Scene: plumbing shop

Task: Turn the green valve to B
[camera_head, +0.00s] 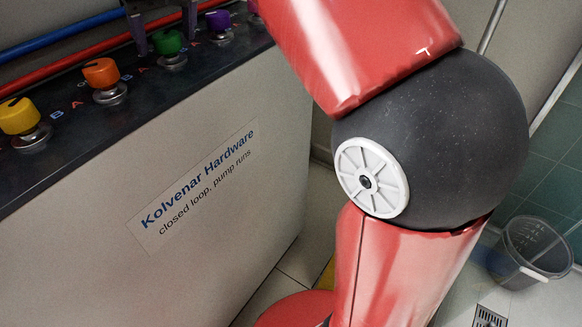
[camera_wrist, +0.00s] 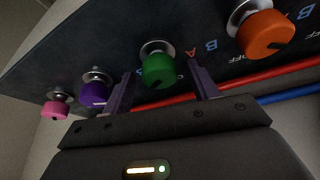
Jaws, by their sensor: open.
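The green valve (camera_head: 168,42) is a round knob on a metal stem, on the dark top panel of the bench. In the wrist view, the green valve (camera_wrist: 158,68) sits between the two purple-grey fingers of my gripper (camera_wrist: 162,86), with a gap on each side. A dark mark shows on the knob's lower face; which letter it points to I cannot tell. A red A (camera_wrist: 191,52) and a blue B (camera_wrist: 211,45) are printed to its right. In the head view, my gripper (camera_head: 163,25) shows only partly at the top edge, its fingers apart.
An orange valve (camera_head: 100,73) and a purple valve (camera_head: 218,20) flank the green one. A yellow valve (camera_head: 19,116) is farther left; a pink valve (camera_wrist: 55,110) shows in the wrist view. Red (camera_head: 60,75) and blue (camera_head: 60,35) pipes run behind. A grey bucket (camera_head: 530,250) stands at right.

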